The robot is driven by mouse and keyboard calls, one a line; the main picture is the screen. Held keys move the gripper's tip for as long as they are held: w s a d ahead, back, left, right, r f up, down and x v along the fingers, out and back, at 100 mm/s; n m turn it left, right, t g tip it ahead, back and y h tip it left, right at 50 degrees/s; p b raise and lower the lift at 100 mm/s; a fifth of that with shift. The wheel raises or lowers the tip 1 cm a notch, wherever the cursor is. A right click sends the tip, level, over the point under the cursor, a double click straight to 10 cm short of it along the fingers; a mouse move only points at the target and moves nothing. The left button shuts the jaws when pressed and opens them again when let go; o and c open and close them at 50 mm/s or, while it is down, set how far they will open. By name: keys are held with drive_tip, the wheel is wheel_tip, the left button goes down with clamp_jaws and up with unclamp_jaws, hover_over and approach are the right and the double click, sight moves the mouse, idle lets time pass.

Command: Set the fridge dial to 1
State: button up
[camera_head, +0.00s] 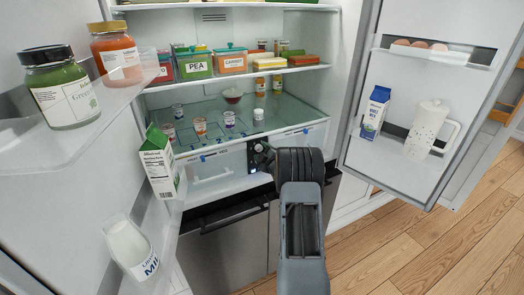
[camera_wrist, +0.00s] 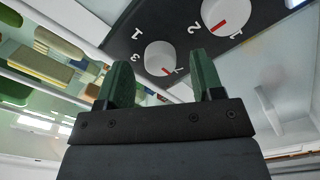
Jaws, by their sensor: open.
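A black control panel (camera_wrist: 120,42) carries two white round dials with red marks, seen close in the wrist view. The nearer dial (camera_wrist: 156,50) shows between the two green fingers of my gripper (camera_wrist: 162,62), which are apart and empty. Its red mark points to the lower right, toward a partly hidden label. The other dial (camera_wrist: 224,8) is at the upper right. White numerals 1, 2 and 3 are legible on the panel. In the head view the panel (camera_head: 252,152) sits below the lowest fridge shelf, with my gripper (camera_head: 264,156) in front of it. Contact cannot be told.
The left door holds jars, a green-and-white carton (camera_head: 158,165) and a white bottle (camera_head: 130,245). The right door (camera_head: 385,165) stands open with a blue milk carton (camera_head: 374,112) and white pitcher (camera_head: 428,130). Small jars stand on the glass shelf (camera_head: 270,120). Floor is clear at right.

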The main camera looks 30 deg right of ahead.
drive_tip(key=shift+w, duration=0.25)
drive_tip(key=c, duration=0.9)
